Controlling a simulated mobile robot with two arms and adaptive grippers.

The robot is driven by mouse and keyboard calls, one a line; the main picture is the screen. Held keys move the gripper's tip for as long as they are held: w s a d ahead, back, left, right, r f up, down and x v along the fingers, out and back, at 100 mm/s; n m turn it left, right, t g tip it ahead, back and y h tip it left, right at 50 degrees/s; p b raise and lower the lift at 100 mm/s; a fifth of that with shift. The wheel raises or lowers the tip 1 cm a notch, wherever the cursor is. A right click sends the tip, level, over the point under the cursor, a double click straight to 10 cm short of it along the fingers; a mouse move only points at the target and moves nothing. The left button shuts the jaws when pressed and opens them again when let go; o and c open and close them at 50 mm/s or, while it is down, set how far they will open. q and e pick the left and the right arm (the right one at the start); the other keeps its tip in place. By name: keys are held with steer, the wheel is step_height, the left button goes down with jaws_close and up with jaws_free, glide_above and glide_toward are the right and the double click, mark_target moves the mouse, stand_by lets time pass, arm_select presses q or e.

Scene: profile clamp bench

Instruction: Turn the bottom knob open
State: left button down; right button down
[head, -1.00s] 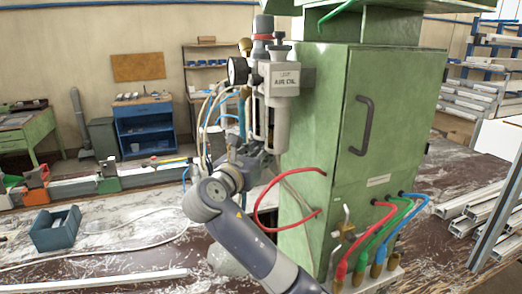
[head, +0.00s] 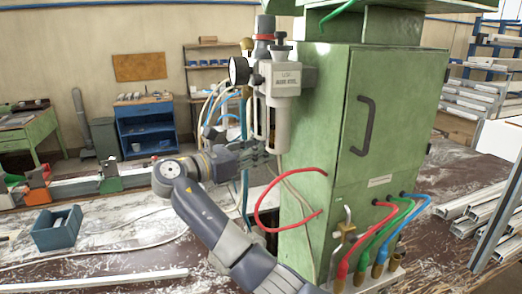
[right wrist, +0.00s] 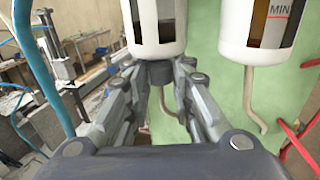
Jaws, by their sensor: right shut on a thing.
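In the head view my right gripper (head: 266,150) points to the right, just below the air unit on the side of the green cabinet (head: 310,120). The knob cannot be made out in the head view. My left gripper is not in view.
A second bowl (right wrist: 256,30) with a bent pale tube hangs close on the right. Blue and pale hoses (head: 215,108) run beside the air unit. A red hose (head: 262,205) loops out from the cabinet below my gripper. A blue bin (head: 56,229) stands on the bench at left.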

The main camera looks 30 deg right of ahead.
steer(key=shift+w+r+m+g, duration=0.15)
steer(key=shift+m+g, duration=0.95)
steer(key=shift+g, duration=0.6)
steer(key=shift+w+m+g+y, duration=0.15)
steer(key=shift+m+g+y, duration=0.15)
steer(key=shift+m+g, duration=0.85)
steer(key=shift+n+g, duration=0.25)
steer(key=c, duration=1.4)
jaws_free()
steer(key=shift+o, duration=0.2)
steer(key=shift+n+t, duration=0.3)
steer(key=shift+t, duration=0.2)
steer(key=shift+s+n+t, duration=0.2)
steer(key=shift+n+t, duration=0.4)
steer(key=shift+t, duration=0.3)
